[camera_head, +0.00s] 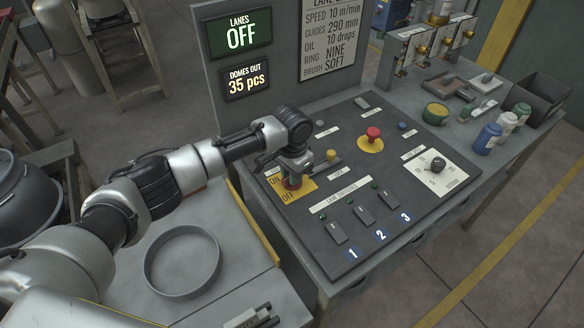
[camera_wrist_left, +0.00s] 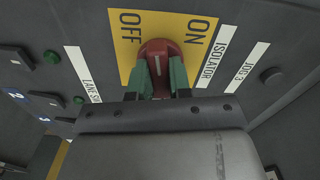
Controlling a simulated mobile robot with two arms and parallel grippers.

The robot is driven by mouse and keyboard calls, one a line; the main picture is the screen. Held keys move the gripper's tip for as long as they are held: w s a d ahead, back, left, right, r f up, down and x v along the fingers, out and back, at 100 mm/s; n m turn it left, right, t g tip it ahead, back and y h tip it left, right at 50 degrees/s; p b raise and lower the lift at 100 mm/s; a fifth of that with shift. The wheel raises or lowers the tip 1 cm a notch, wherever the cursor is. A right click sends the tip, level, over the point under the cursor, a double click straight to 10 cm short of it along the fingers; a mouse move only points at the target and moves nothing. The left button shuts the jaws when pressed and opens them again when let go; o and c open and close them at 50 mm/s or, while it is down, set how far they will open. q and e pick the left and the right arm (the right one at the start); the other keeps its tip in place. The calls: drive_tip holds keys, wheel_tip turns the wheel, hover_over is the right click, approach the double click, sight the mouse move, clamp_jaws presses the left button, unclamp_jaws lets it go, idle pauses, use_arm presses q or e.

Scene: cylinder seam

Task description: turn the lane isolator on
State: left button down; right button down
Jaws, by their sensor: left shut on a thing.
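The lane isolator is a red rotary handle (camera_wrist_left: 157,52) on a yellow plate (camera_wrist_left: 197,38) marked OFF and ON, with an ISOLATOR label beside it. In the head view the plate (camera_head: 302,186) lies at the left side of the dark control panel. My left gripper (camera_head: 291,178) reaches down over it, shut on the handle. In the wrist view its green fingertips (camera_wrist_left: 157,78) flank the red handle. The fingers hide part of the handle; which mark it points at is unclear. The display (camera_head: 240,33) reads LANES OFF.
A red mushroom button (camera_head: 373,134), a rotary dial (camera_head: 437,165) and several dark switches sit on the same panel. Bottles (camera_head: 487,139) and a dark bin (camera_head: 540,95) stand at the right.

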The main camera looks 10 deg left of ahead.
use_arm(q)
drive_tip(key=m+p, duration=0.1)
drive_tip(key=m, duration=0.2)
drive_tip(key=shift+r, duration=0.15)
drive_tip(key=m, duration=0.2)
drive_tip(key=shift+m+p, duration=0.3)
drive_tip(key=shift+p, duration=0.05)
drive_tip(key=m, duration=0.5)
drive_tip(key=shift+w+p, duration=0.1)
drive_tip(key=shift+p, duration=0.2)
drive_tip(key=shift+m, duration=0.4)
drive_tip(key=c, duration=1)
unclamp_jaws()
drive_tip(key=shift+c, duration=0.2)
wheel_tip(320, 180, up, 11)
drive_tip(key=b, duration=0.2)
drive_tip(key=shift+f, duration=0.25)
